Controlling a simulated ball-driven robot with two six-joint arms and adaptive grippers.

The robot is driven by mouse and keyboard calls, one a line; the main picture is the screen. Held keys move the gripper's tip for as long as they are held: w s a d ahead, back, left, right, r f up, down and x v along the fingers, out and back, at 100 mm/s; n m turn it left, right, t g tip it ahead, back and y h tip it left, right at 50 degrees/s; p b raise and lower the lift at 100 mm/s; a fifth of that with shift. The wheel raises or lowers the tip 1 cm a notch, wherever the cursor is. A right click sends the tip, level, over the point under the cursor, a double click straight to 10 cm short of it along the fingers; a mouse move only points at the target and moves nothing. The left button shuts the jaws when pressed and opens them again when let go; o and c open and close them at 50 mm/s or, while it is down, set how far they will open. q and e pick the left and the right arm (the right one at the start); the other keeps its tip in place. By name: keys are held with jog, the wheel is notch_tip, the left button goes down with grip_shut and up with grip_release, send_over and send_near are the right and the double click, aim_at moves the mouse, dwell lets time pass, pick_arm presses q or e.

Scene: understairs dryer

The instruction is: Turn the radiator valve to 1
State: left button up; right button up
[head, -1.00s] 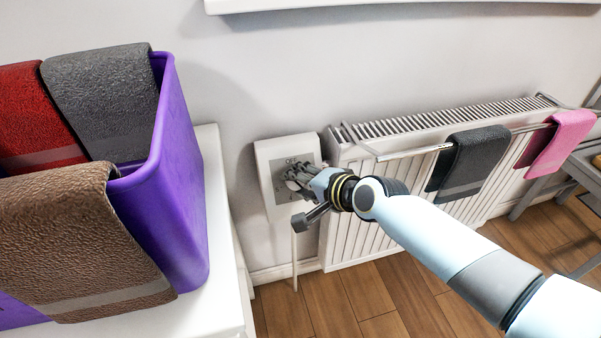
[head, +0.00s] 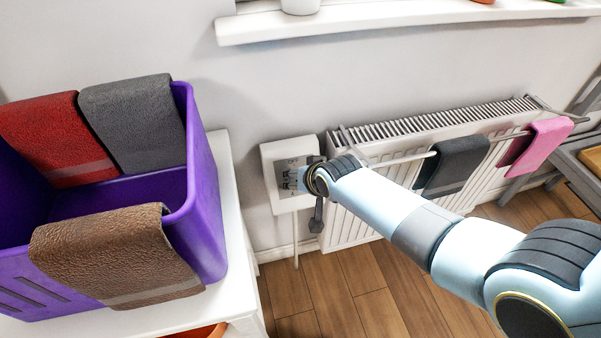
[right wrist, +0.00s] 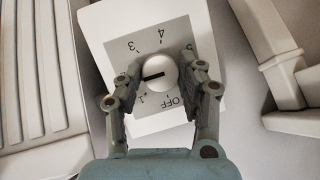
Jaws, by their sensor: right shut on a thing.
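The radiator valve is a white round knob (right wrist: 160,73) with a black pointer line. It sits on a white box with a grey dial plate (right wrist: 177,32), marked OFF, 1, 3 and 4 in the right wrist view. The pointer aims left, between 3 and 1, at a mark mostly hidden by a finger. In the head view the valve box (head: 278,205) hangs on the wall left of the radiator (head: 345,225). My right gripper (right wrist: 160,76) is shut on the knob, one finger on each side; in the head view it (head: 290,178) covers the knob. My left gripper is not in view.
A purple basket (head: 205,215) with red, grey and brown towels stands on a white surface at left. A rail on the radiator holds a dark towel (head: 455,165) and a pink towel (head: 540,145). A white sill (head: 400,22) runs above. Wooden floor lies below.

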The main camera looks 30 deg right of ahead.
jog(key=shift+a+n+h, duration=0.1)
jog(key=shift+n+h, duration=0.2)
jog(key=shift+n, duration=0.4)
jog(key=shift+n+g+h, duration=0.4)
jog(key=shift+n, duration=0.4)
jog(key=n+h, duration=0.1)
jog(key=n, duration=0.2)
jog(key=shift+a+n+h+b, duration=0.1)
jog(key=shift+n+h+b, duration=0.25)
jog(key=shift+n+h, duration=0.05)
jog(key=o, duration=1.1)
jog(key=shift+w, duration=0.1)
jog(key=shift+o, duration=0.2)
jog(key=shift+r, duration=0.1)
notch_tip(320, 180, up, 10)
